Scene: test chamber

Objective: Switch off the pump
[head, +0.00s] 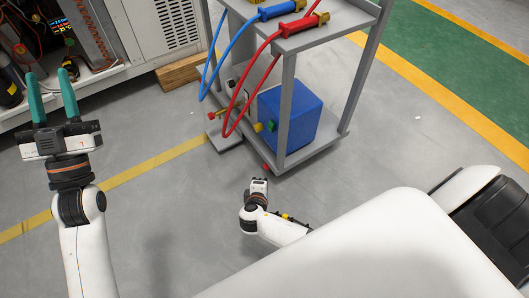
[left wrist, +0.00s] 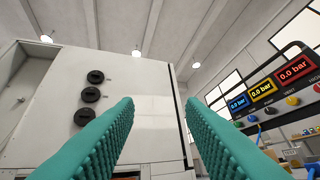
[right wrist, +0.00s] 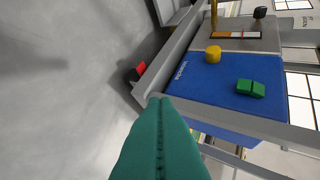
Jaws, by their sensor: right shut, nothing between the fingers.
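The pump appears to be the blue box (head: 290,115) on the lower shelf of a grey cart. In the right wrist view, the blue box (right wrist: 200,80) carries a green switch-like block (right wrist: 250,88) and a yellow knob (right wrist: 213,54); I cannot tell the switch's position. My right gripper (head: 259,182) is low, in front of the cart. Its teal fingers (right wrist: 161,102) are shut, empty, and close to the shelf edge, apart from the green block. My left gripper (head: 49,74) is open and empty at the far left, away from the cart.
The grey cart frame (head: 287,110) has upright posts around the box. Blue (head: 225,55) and red (head: 255,85) hoses hang at its left. A display panel (left wrist: 265,90) reads 0.0 bar. A white cabinet (head: 160,30) stands at upper left. Grey floor before the cart is clear.

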